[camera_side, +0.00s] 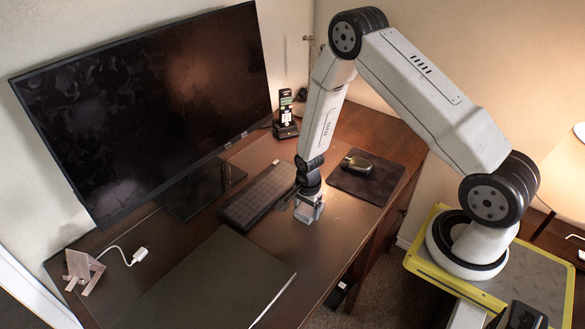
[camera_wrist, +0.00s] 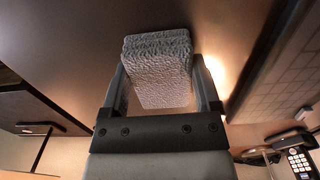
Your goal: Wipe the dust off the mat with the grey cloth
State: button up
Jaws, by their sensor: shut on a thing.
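My gripper (camera_side: 309,202) points down over the brown desk, between the keyboard and the mouse pad. It is shut on the grey cloth (camera_side: 304,213), a folded, rough-textured block. In the wrist view the cloth (camera_wrist: 158,75) sits between both fingers of my gripper (camera_wrist: 162,90). I cannot tell whether the cloth touches the desk.
A black keyboard (camera_side: 258,196) lies just left of my gripper. A mouse (camera_side: 357,165) rests on a dark mouse pad (camera_side: 366,183) to the right. A large monitor (camera_side: 150,95), a phone (camera_side: 286,112) and a small stand (camera_side: 83,268) are around the desk. Bare desk separates gripper and mat.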

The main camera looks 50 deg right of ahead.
aim_at(292, 230)
jog(key=shift+d, duration=2.7)
jog(key=shift+a, duration=6.05)
notch_tip(292, 230, up, 8)
jog(key=shift+d, duration=0.1)
